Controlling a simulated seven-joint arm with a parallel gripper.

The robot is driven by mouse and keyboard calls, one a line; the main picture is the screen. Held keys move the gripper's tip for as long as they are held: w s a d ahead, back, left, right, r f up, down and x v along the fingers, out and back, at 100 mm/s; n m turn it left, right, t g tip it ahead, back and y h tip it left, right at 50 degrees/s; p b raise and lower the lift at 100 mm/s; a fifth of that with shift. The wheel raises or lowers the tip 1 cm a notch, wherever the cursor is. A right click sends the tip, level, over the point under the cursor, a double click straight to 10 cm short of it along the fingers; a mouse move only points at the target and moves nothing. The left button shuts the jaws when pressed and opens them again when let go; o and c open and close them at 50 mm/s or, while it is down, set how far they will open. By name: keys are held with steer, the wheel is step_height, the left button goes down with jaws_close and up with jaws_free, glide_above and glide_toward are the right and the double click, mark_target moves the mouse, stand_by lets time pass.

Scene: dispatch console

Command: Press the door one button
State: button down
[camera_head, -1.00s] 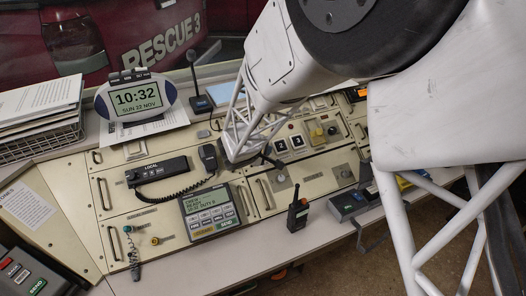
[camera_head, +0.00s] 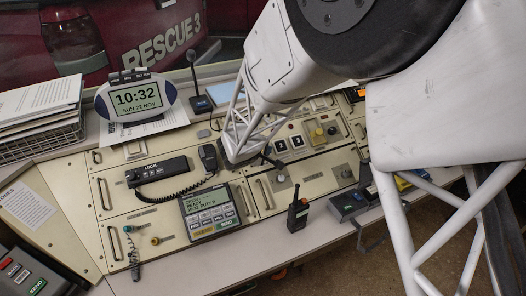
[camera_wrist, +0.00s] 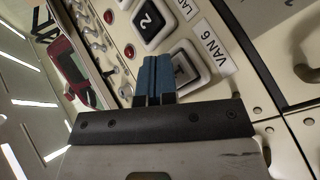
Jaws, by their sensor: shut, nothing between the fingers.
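In the wrist view the button marked 1 (camera_wrist: 188,74) is a dark square key in a white frame, partly covered by my fingers. My gripper (camera_wrist: 155,62) has blue fingertips, shut together and empty, overlapping the left side of this button. I cannot tell whether they touch it or hover above it. A similar button marked 2 (camera_wrist: 148,19) is just above. In the head view two dark square buttons with pale frames (camera_head: 281,145) (camera_head: 297,141) show right of my arm's end; their numbers are too small to read, and my fingertips are not clear there.
A "VAN 6" label (camera_wrist: 213,46) lies beside button 1. A red lamp (camera_wrist: 130,51) and metal toggles (camera_wrist: 95,35) are to the left. On the console are a corded handset (camera_head: 207,157), a keypad unit (camera_head: 209,211) and an upright radio (camera_head: 297,215).

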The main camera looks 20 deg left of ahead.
steer(key=shift+w+a+f, duration=0.15)
steer(key=shift+a+f, duration=0.05)
steer(key=shift+f, duration=0.2)
steer(key=shift+w+a+f, duration=0.15)
steer(key=shift+f, duration=0.2)
stand_by(1.2)
steer(key=shift+d+r, duration=0.1)
steer(key=shift+r, duration=0.1)
steer(key=shift+s+d+r, duration=0.25)
steer(key=shift+s+r, duration=0.1)
steer(key=shift+r, duration=0.25)
stand_by(0.5)
steer(key=shift+s+d+r, duration=0.3)
steer(key=shift+d+r, duration=0.05)
steer(key=shift+r, duration=0.35)
steer(key=shift+s+d+r, duration=0.3)
steer(key=shift+s+r, duration=0.05)
steer(key=shift+r, duration=0.35)
steer(key=shift+s+d+r, duration=0.3)
steer(key=shift+d+r, duration=0.05)
steer(key=shift+r, duration=0.5)
step_height(320, 180, up, 8)
stand_by(0.5)
